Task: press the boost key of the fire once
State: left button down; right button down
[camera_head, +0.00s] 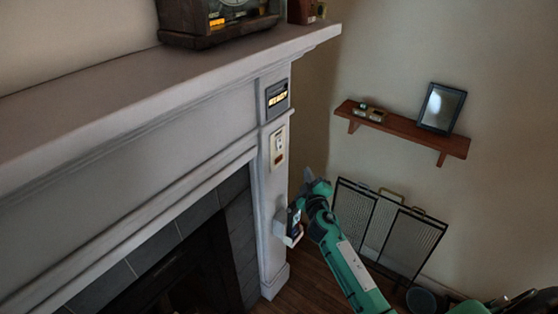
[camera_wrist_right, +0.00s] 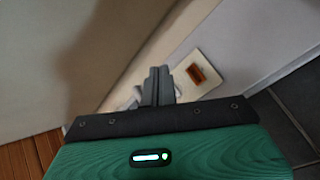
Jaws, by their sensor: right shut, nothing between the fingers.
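A cream wall plate (camera_head: 278,147) with a white switch and a small orange-brown part at its lower end is on the fireplace's right pillar. In the right wrist view the plate (camera_wrist_right: 213,60) shows at an angle with an orange-brown window or key (camera_wrist_right: 196,75); no label is readable, so I cannot tell which part is the boost key. My right gripper (camera_head: 311,181) is shut and empty, below and right of the plate in the head view. Its grey fingers (camera_wrist_right: 158,84) show in the wrist view beside the plate, with no visible contact. My left gripper is out of view.
A lit display (camera_head: 277,94) is above the plate. The mantel (camera_head: 150,95) juts out overhead. A white box with a dark face (camera_head: 290,226) is beside my right wrist. A mesh fire screen (camera_head: 386,226) stands right, under a wall shelf (camera_head: 402,129).

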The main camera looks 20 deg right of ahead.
aim_at(279, 159)
jog(key=w+a+b, duration=0.2)
jog(key=w+a, duration=0.2)
jog(key=w, duration=0.2)
jog(key=shift+w, duration=0.4)
dwell(1.8)
jog(key=shift+w+a+b, duration=0.25)
jog(key=shift+w+b, duration=0.1)
